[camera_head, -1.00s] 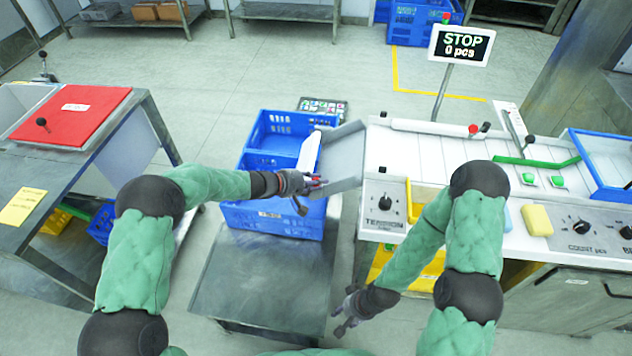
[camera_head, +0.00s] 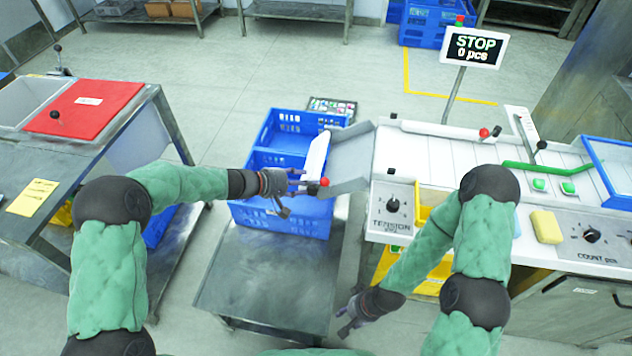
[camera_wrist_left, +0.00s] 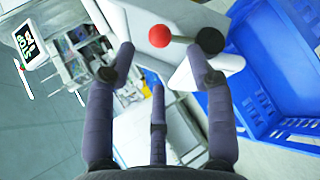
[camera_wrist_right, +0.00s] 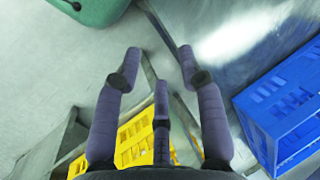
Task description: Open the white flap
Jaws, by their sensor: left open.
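The white flap (camera_head: 316,156) is a narrow, tilted panel at the mouth of the grey chute (camera_head: 350,158), beside the blue crate. A lever with a red ball (camera_head: 324,182) sits at its lower end; the left wrist view shows the red ball (camera_wrist_left: 159,36) and a black ball (camera_wrist_left: 210,40) on one rod. My left gripper (camera_head: 300,182) is open and empty, just left of the red ball. In the left wrist view the ball lies beyond and between the fingertips (camera_wrist_left: 160,62), apparently untouched. My right gripper (camera_head: 346,320) is open and empty, low beside the steel stand.
The blue crate (camera_head: 262,218) stands on a steel stand (camera_head: 265,285) below the left gripper. The machine table (camera_head: 425,152) with its STOP sign (camera_head: 474,48) is on the right. A bench with a red lid (camera_head: 85,106) is on the left.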

